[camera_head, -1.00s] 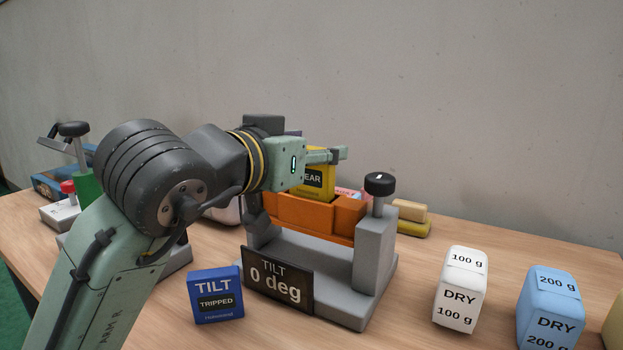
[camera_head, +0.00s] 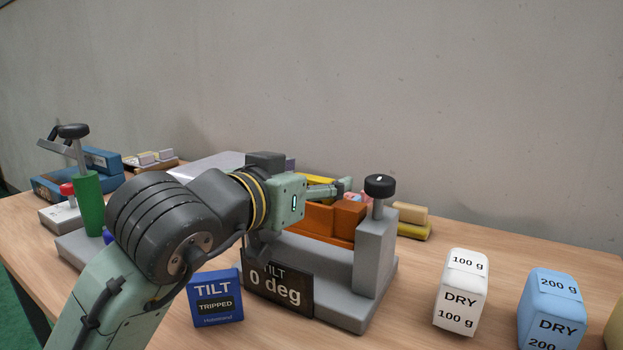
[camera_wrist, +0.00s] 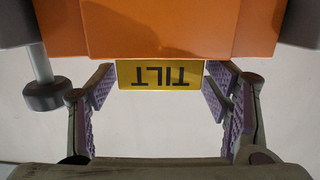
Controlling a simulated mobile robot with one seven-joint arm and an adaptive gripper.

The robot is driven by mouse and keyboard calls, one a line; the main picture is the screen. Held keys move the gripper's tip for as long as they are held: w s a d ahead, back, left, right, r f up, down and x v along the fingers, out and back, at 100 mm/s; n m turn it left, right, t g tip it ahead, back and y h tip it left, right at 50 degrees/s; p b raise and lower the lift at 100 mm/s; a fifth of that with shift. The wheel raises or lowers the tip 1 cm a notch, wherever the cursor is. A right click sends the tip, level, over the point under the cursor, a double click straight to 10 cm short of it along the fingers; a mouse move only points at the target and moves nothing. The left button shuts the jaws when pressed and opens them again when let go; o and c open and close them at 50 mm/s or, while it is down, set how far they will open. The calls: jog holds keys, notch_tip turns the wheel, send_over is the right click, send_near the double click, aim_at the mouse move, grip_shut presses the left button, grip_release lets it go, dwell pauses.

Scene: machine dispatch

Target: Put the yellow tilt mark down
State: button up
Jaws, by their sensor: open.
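The yellow tilt mark (camera_wrist: 160,75) shows between my fingers in the wrist view, its word TILT upside down. It is beside the orange tilting block (camera_wrist: 165,30), and the block may hide part of it. In the head view only a yellow strip (camera_head: 319,180) shows above the orange block (camera_head: 316,219), mostly hidden by my gripper (camera_head: 343,188). My gripper (camera_wrist: 160,92) is open, with one finger on each side of the mark. The grey stand (camera_head: 372,250) carries a sign (camera_head: 277,284) reading TILT 0 deg.
A blue box (camera_head: 216,298) reading TILT TRIPPED stands in front of the stand. A white 100 g block (camera_head: 461,292) and a blue 200 g block (camera_head: 550,310) stand to the right. A black knob (camera_head: 380,186) tops the stand's right post. Table between stand and white block is clear.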

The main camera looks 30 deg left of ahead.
jog(key=shift+r, duration=0.15)
jog(key=s+r+b, duration=0.1)
jog(key=s, duration=1.1)
jog(key=shift+d+r, duration=0.35)
jog(key=shift+r, duration=0.05)
